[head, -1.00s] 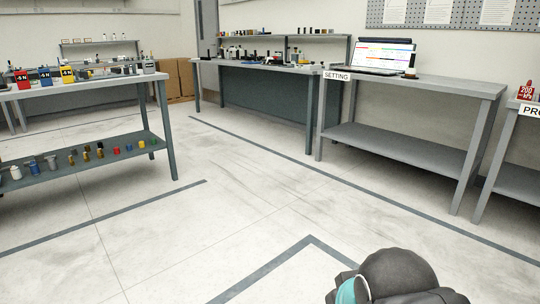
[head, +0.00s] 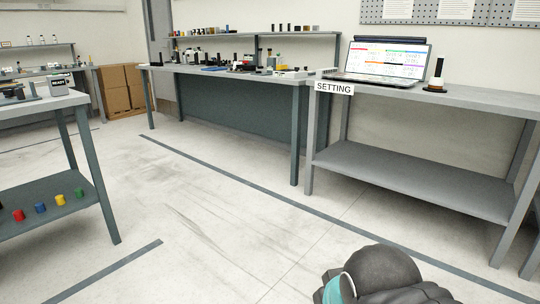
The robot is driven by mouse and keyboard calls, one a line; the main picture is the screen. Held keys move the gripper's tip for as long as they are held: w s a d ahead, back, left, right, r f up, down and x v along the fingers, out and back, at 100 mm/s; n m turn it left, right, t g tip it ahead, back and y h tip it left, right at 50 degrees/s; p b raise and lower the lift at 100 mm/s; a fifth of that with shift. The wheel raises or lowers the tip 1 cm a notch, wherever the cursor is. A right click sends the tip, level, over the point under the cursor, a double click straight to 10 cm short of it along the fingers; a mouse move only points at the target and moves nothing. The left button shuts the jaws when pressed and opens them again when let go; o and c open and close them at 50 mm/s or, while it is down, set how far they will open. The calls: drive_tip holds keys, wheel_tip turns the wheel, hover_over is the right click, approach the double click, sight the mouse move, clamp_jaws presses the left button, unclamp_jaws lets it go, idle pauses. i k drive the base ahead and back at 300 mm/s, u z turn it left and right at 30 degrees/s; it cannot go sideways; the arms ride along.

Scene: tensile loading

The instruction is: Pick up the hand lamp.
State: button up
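A small upright black lamp-like object with a pale middle and an orange-ringed base (head: 436,76) stands on the grey table marked SETTING, right of the laptop. It may be the hand lamp, but I cannot be sure at this size. Part of my dark arm with a teal band shows at the bottom right of the head view. My gripper's fingers are not in view.
A laptop (head: 386,62) stands on the SETTING table (head: 470,98). A longer workbench (head: 215,72) with many small items is behind it. Another bench (head: 75,103) with coloured pieces on its shelf is at left. Cardboard boxes (head: 122,88) stand at the back. The floor between is clear.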

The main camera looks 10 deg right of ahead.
sight(436, 82)
drive_tip(key=z, duration=0.4)
drive_tip(key=i, duration=2.25)
drive_tip(key=z, duration=0.45)
